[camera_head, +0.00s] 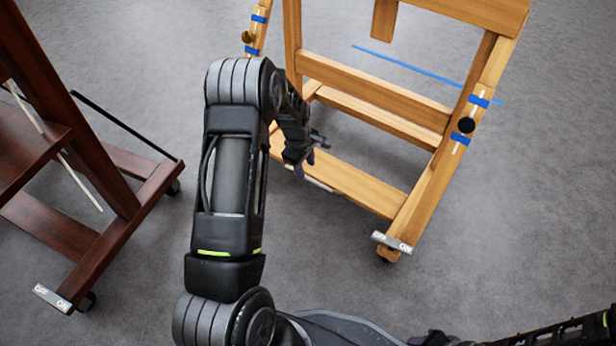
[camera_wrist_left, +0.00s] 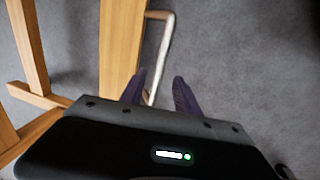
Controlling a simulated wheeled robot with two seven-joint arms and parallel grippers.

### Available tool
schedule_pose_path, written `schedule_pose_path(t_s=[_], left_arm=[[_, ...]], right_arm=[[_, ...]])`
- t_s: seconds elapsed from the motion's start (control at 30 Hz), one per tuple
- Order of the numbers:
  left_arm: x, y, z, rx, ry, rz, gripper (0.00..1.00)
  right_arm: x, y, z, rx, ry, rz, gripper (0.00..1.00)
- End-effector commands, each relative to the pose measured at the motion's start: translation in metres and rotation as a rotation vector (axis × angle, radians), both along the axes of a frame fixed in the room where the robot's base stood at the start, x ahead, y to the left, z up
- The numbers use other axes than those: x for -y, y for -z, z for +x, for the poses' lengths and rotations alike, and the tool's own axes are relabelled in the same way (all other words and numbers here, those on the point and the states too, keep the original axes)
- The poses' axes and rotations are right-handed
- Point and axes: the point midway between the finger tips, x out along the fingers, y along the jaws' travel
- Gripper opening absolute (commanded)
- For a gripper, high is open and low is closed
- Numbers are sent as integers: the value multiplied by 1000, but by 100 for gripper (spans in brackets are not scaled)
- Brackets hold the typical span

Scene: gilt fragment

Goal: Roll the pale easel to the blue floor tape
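The pale easel (camera_head: 413,215) stands upright at centre right on casters, with blue tape marks and a dark knob on its right post. A thin metal handle (camera_wrist_left: 160,62) sticks out from its wood in the left wrist view. My left gripper (camera_head: 308,158) is at the easel's lower front beam. Its two purple fingers (camera_wrist_left: 163,92) are apart, with the handle's near part between them, closer to the left finger; contact cannot be told. The blue floor tape (camera_head: 400,65) lies behind the easel, partly hidden by its right post. My right gripper is not clearly visible.
A dark red-brown easel (camera_head: 120,217) on casters stands at the left, a thin black bar along its side. OFF/ON caster locks show on the dark easel (camera_head: 52,298) and pale easel (camera_head: 391,242). Grey floor is clear at the right and between the easels.

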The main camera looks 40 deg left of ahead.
Motion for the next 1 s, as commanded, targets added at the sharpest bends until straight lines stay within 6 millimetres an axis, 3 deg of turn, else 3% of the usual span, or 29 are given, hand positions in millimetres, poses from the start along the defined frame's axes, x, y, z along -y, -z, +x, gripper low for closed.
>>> schedule_pose_path(t_s=[0.2,0.37,0.7,1.0], left_arm=[[0,40,6,-1,0,-1,38],[0,56,10,0,1,-1,38],[0,58,12,1,1,-1,38],[0,58,11,1,1,-1,14]], right_arm=[[0,20,3,5,4,0,36],[1,25,4,6,5,1,36],[1,25,5,6,5,2,36],[1,25,4,5,5,2,36]])
